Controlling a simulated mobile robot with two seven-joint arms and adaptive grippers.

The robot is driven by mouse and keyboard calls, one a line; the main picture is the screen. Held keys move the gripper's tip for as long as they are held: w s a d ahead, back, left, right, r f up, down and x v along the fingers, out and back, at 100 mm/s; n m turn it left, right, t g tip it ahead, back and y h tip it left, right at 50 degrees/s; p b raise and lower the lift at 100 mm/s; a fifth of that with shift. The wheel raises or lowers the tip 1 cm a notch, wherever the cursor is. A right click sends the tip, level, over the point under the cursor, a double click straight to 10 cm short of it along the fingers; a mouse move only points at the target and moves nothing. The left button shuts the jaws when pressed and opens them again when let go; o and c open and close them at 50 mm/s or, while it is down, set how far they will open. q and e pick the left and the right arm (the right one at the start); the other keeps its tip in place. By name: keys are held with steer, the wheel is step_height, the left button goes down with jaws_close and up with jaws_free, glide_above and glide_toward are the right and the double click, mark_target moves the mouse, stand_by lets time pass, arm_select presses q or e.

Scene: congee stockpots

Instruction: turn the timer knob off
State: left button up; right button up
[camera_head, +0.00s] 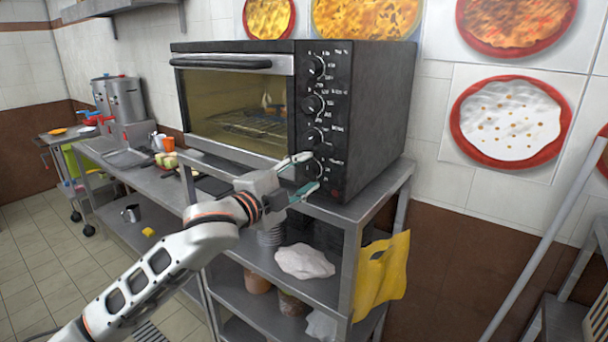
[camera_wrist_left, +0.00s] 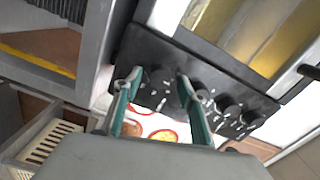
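The black oven (camera_head: 370,110) has a column of several black knobs with white markings on its front panel. The lettering is too small to tell which is the timer knob. The lowest knob (camera_head: 314,167) is by my left gripper (camera_head: 308,174), whose two fingers are spread open at the panel's bottom, one higher and one lower. In the left wrist view my left gripper (camera_wrist_left: 158,78) has its green fingers apart in front of the panel, with other knobs (camera_wrist_left: 226,103) to the right. I cannot tell whether the fingers touch the lowest knob. My right gripper is not in view.
The oven stands on a steel shelf unit (camera_head: 352,212) with a white cloth-like item (camera_head: 304,261) and pots below. A steel counter (camera_head: 158,188) with food and stockpots (camera_head: 126,98) runs left.

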arm_select(q)
steer(key=shift+s+a, duration=0.1)
steer(key=v, duration=1.1)
steer(key=shift+s+a, duration=0.15)
steer(key=shift+s, duration=0.2)
steer(key=shift+f, duration=0.1)
